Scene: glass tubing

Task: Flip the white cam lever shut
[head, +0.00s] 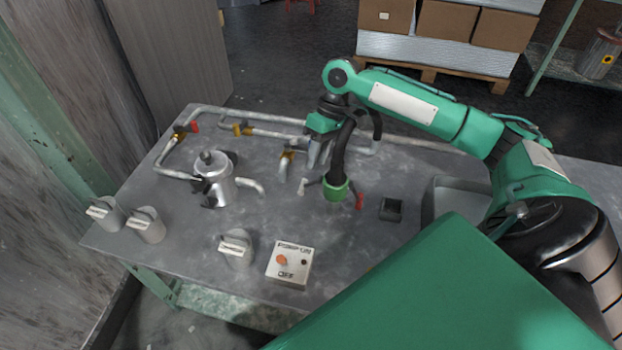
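The white cam lever (302,187) sticks out to the left of a green coupling (336,189) at the lower end of a black hose (342,150). A red lever (359,200) stands out on the coupling's right side. My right gripper (315,163) points down just behind and above the white lever, left of the hose, and looks apart from the lever. Its fingers are small and partly overlapped by the hose side, so I cannot tell how far they are apart. My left gripper is not in view.
Grey pipes (270,133) with brass valves run along the back of the table (200,250). A metal pot-like vessel (213,183) stands left. A pump switch box (290,264) sits at the front. A small black box (391,209) and a grey bin (455,190) lie right.

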